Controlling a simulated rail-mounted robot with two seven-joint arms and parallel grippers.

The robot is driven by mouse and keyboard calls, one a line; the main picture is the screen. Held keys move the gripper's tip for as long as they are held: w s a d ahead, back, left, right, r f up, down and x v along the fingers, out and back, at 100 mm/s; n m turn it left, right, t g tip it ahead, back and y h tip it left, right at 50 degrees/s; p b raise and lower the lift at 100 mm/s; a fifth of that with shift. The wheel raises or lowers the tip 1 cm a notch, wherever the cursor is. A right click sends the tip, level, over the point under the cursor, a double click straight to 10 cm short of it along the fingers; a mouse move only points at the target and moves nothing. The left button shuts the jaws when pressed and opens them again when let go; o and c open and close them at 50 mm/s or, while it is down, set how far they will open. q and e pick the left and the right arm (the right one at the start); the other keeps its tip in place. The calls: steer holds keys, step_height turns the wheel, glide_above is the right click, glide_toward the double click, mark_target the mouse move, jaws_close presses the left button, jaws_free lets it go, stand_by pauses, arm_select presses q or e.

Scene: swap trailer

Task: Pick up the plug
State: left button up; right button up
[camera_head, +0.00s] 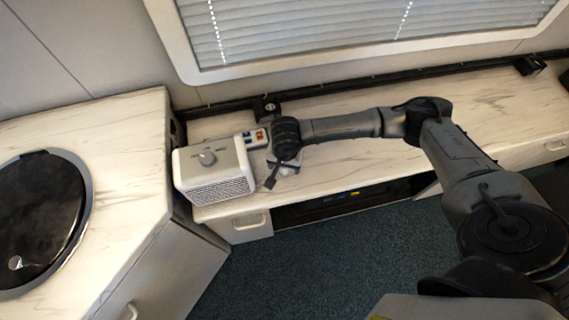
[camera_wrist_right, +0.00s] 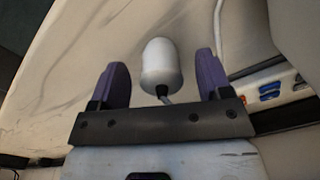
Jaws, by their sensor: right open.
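The plug (camera_wrist_right: 161,62) is a white rounded body with a dark end and a short grey lead below it. It appears in the right wrist view between the two purple fingers of my right gripper (camera_wrist_right: 162,72). The fingers are open, with a gap on each side of the plug. In the head view my right gripper (camera_head: 284,167) points down over the counter, just right of the white heater box. The wrist hides the plug there. My left gripper is in neither view.
The marble-patterned counter (camera_head: 350,165) is clear to the right. A round black lid (camera_head: 40,215) is at left.

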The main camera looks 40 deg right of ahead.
steer(key=shift+f, duration=1)
steer(key=shift+c, duration=0.2)
steer(key=c, duration=1.1)
steer(key=shift+o, duration=0.2)
steer(key=shift+r, duration=0.1)
